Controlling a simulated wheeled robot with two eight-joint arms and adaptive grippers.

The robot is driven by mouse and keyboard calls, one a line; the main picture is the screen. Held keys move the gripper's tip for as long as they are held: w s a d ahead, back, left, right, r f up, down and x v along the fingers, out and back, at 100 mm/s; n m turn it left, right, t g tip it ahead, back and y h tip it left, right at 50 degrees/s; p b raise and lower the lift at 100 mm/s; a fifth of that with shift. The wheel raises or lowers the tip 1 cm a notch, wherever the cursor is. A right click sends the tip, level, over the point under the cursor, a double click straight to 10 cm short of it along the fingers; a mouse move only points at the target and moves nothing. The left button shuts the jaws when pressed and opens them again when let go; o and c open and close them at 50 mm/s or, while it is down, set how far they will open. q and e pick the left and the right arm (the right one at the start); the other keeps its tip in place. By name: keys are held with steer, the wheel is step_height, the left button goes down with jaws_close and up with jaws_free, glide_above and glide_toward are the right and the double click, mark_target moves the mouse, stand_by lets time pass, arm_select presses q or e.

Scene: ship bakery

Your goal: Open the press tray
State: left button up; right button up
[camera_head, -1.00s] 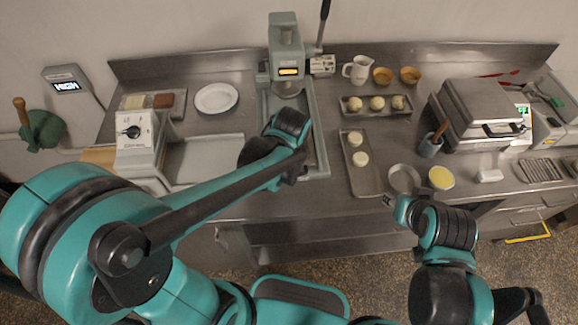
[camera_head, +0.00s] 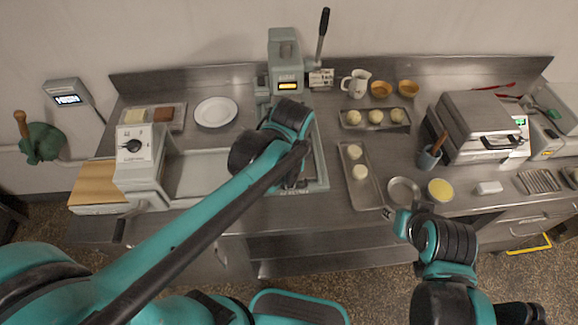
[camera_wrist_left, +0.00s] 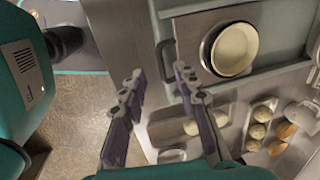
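The press (camera_head: 285,50) stands against the back wall, grey-green, with a dark lever (camera_head: 322,35) raised at its right. In the head view my left arm covers most of the press base. In the left wrist view the press tray (camera_wrist_left: 185,30) is a flat metal plate with a round pan holding something pale (camera_wrist_left: 234,50). Its dark handle (camera_wrist_left: 165,56) sticks out from the near edge. My left gripper (camera_wrist_left: 160,74) is open, with its fingertips spread on either side of the handle, apparently not gripping it. My right gripper (camera_head: 388,213) hangs near the counter's front edge; its fingers are too small to read.
Right of the press are a tray of two dough balls (camera_head: 360,190), a tray of three (camera_head: 350,126), a jug (camera_head: 356,82) and a waffle-iron-like machine (camera_head: 475,125). A white plate (camera_head: 216,111) and a dial machine (camera_head: 140,155) are at left.

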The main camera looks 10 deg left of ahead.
arm_select(q)
steer(key=r, duration=0.4)
steer(key=shift+s+d+r, duration=0.1)
steer(key=shift+s+r, duration=0.3)
steer(key=s+a+f+n+t, duration=0.3)
steer(key=s+a+n+t, duration=0.2)
steer(key=n, duration=0.9)
steer(key=a, duration=0.3)
steer(key=shift+s+f+h, duration=0.15)
steer(key=shift+s+h, duration=0.15)
